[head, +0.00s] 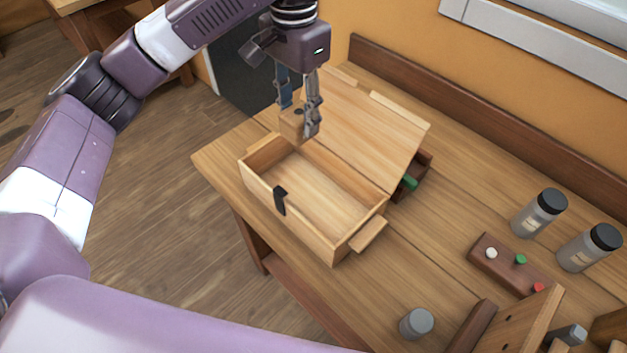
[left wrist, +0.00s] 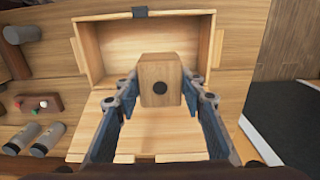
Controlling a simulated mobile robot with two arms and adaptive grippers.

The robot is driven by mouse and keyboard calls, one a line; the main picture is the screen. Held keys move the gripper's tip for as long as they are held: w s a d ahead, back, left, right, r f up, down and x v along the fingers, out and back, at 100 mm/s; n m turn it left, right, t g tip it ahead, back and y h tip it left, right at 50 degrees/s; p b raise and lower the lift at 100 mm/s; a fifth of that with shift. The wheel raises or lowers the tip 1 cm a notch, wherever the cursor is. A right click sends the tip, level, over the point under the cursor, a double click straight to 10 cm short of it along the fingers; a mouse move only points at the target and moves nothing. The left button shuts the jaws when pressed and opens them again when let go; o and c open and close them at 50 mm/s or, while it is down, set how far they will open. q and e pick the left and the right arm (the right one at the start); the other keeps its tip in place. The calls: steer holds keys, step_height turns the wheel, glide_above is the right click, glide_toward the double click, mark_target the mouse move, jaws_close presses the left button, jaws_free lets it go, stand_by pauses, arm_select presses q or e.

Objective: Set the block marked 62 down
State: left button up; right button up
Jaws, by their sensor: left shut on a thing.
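My left gripper (head: 305,122) is shut on a light wooden block (head: 291,127) and holds it near the back left corner of the open wooden box (head: 262,187). In the left wrist view the block (left wrist: 155,75) sits between the two fingers of the gripper (left wrist: 160,95), showing a dark round spot. The number 62 cannot be read in either view. The box looks empty, with a black latch (head: 280,199) at the front and its lid (head: 365,125) folded back. Whether the block touches the box cannot be told. My right gripper is not in view.
A dark tray (head: 424,177) with a green item is partly hidden behind the lid. Two black-capped jars (head: 538,214) (head: 587,250), a peg block (head: 497,262), a grey cylinder (head: 416,323) and wooden pieces (head: 520,318) stand at right. The workbench (head: 455,215) has free room between.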

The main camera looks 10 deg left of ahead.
arm_select(q)
steer(key=f, duration=0.5)
steer(key=f+p, duration=0.1)
steer(key=f, duration=0.9)
steer(key=shift+s, duration=0.25)
steer(key=shift+f, duration=0.3)
step_height(320, 180, down, 4)
steer(key=shift+r+p, duration=0.25)
steer(key=shift+p, duration=0.3)
steer(key=shift+f, duration=0.2)
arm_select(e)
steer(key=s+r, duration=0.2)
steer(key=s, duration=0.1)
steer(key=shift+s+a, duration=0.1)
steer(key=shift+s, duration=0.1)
arm_select(q)
steer(key=shift+f, duration=0.1)
steer(key=o, duration=1.2)
